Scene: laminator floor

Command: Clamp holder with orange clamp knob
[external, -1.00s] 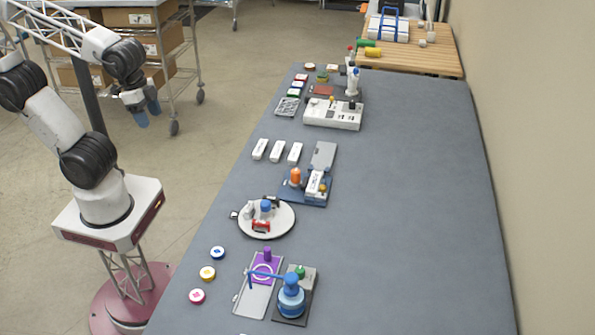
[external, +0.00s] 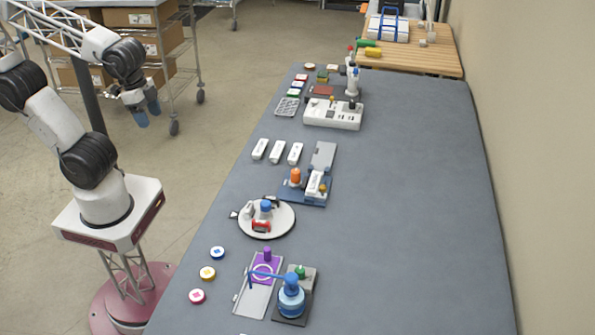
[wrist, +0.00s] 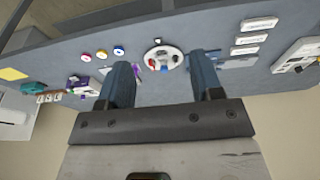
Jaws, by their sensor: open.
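The clamp holder (external: 291,196) is a blue base on the grey table, about the middle of its length. Its upright orange clamp knob (external: 295,175) stands at the left of the base. A white block (external: 316,184) sits at the right of the base, with a grey plate (external: 323,155) behind it. My gripper (external: 147,110) is open and empty, raised left of the table, well apart from the holder. In the wrist view its two blue fingers (wrist: 163,78) are spread. I cannot make out the orange knob there; the right finger covers part of that area.
A round white turntable (external: 283,222) is nearer the camera. A blue pump-like device (external: 291,300) and coloured discs (external: 208,273) are at the near end. A white control box (external: 325,117) stands farther back. The table's right side is clear.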

